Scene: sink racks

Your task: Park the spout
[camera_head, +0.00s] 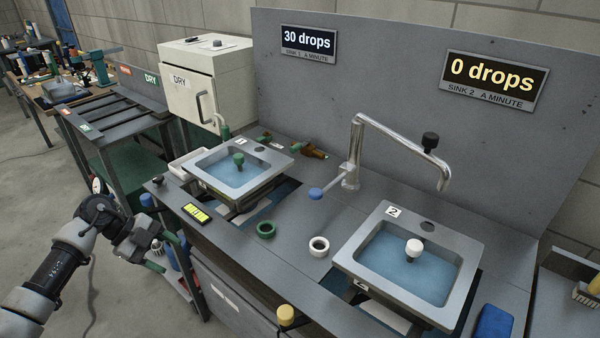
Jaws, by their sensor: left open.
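The chrome spout (395,136) rises from the counter between the two sinks and reaches to the right. Its bent-down end is above the far side of sink 2 (350,265). A black knob (430,140) stands on the spout near that end. A blue-tipped lever (316,193) sticks out to the left at its base. Sink 1 (205,162) is on the left, away from the spout's end. My left gripper (168,253) is open and empty, at the counter's front left edge, well away from the spout. My right gripper is out of view.
Signs read 30 drops (308,40) for sink 1 and 0 drops (492,76) for sink 2. A green ring (265,230) and a white ring (318,247) lie between the sinks. A white DRY cabinet (208,80) stands behind sink 1. The counter around the spout's base is mostly clear.

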